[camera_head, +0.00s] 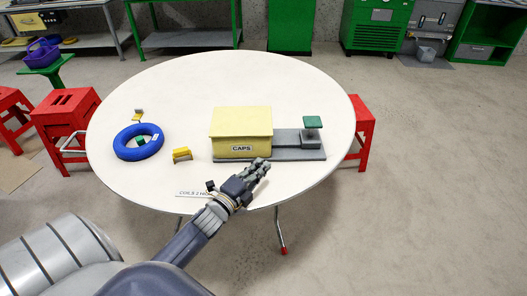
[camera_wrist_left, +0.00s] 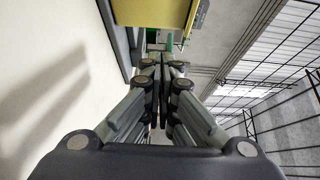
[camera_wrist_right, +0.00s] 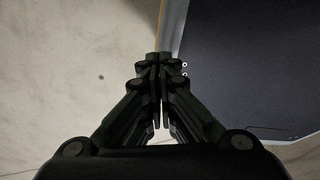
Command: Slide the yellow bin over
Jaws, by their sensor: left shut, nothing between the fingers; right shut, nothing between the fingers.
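The yellow bin (camera_head: 240,132), with a "CAPS" label on its front, sits on the left part of a dark grey base (camera_head: 285,154) on the round white table. Its yellow side also shows at the top of the left wrist view (camera_wrist_left: 155,12). My left gripper (camera_head: 262,165) is shut and empty, just in front of the bin's right front corner. I cannot tell whether it touches the bin or the base. My right gripper (camera_wrist_right: 160,60) is shut and empty in the right wrist view; it does not show in the head view.
A small block with a green top (camera_head: 312,123) stands on the base's right end. Red stools (camera_head: 362,130) flank the white table (camera_head: 190,85). The table's back is clear.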

